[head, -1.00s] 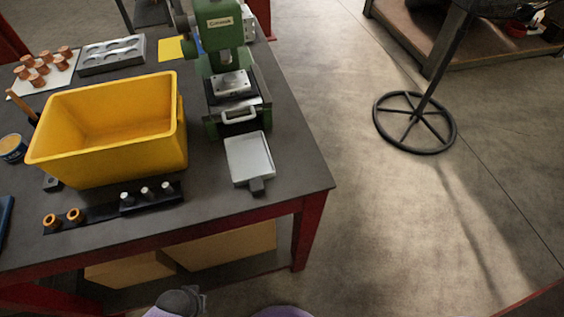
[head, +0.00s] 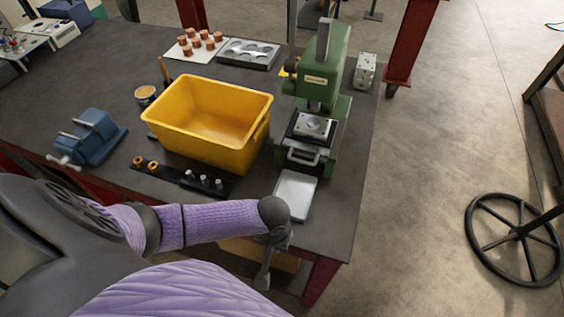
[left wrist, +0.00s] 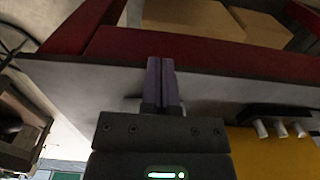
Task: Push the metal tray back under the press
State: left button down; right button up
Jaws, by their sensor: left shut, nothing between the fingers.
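The metal tray (head: 296,194) is a pale flat plate lying on the bench in front of the green press (head: 322,75). My left gripper (head: 263,283) points down at the bench's front edge, nearer to me than the tray, shut and empty. In the left wrist view its shut fingers (left wrist: 161,84) show against the bench edge; a pale bit beside them may be the tray. My right gripper is out of view.
A yellow bin (head: 225,140) stands left of the tray, with a dark rack of small pegs (head: 204,180) before it. A blue vise (head: 90,138) sits further left. A metal block (head: 365,71) stands right of the press. The bench right of the tray is clear.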

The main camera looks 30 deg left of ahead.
aim_at(294, 197)
pick_arm(q)
jog(key=w, duration=0.1)
jog(key=w+f, duration=0.1)
jog(key=w, duration=0.1)
jog(key=shift+a+f+b, duration=0.25)
jog(key=shift+a+b, duration=0.15)
jog(key=shift+w+a+r, duration=0.1)
jog(key=shift+w+r, duration=0.05)
jog(key=shift+w, duration=0.3)
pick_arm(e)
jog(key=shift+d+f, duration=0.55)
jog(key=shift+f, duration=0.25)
